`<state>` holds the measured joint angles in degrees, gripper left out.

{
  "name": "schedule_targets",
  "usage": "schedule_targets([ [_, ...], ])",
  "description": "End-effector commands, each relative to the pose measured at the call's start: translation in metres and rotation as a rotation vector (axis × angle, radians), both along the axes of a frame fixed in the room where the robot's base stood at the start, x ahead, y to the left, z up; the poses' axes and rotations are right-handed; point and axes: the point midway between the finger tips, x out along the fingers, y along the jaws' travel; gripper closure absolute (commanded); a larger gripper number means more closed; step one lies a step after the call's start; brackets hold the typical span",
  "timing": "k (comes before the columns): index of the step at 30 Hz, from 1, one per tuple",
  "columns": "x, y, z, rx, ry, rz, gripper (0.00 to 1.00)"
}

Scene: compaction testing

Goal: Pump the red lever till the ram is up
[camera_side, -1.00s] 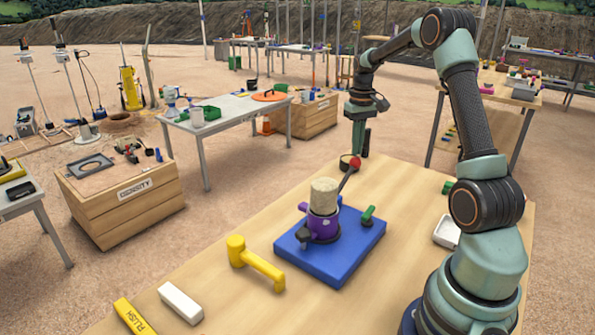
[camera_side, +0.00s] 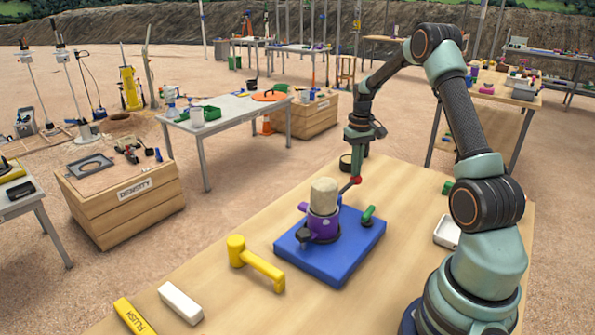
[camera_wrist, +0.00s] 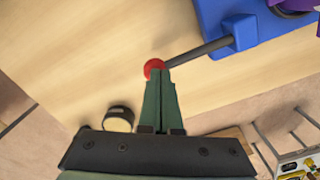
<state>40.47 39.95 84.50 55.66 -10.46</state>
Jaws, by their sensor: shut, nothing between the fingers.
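The lever's red ball knob (camera_side: 356,180) is at the end of a dark rod that slopes up from the blue base (camera_side: 345,258). My gripper (camera_side: 358,174) is shut and empty, with its fingertips right at the knob from above. In the wrist view the knob (camera_wrist: 154,68) shows at the tips of my shut fingers (camera_wrist: 160,82); I cannot tell whether they touch. A purple collar (camera_side: 322,226) stands on the blue base, and a pale cylinder (camera_side: 324,196) sticks up out of it. The ram itself I cannot make out.
A green-handled part (camera_side: 368,214) stands on the base's right side. A yellow mallet (camera_side: 256,264), a white block (camera_side: 180,303) and a yellow bar (camera_side: 134,317) lie to the left. A white tray (camera_side: 447,232) is on the right. A small round black-rimmed pot (camera_side: 346,162) stands behind the lever.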

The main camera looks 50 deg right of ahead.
Motion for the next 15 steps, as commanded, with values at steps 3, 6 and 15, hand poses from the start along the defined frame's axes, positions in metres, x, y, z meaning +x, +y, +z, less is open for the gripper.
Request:
schedule_targets([
  [3,0.001,0.002,0.019,-0.003,-0.004,0.001,1.0],
  [6,0.001,0.003,0.033,-0.003,-0.004,0.0,1.0],
  [15,0.001,0.008,0.073,-0.003,-0.003,0.001,1.0],
])
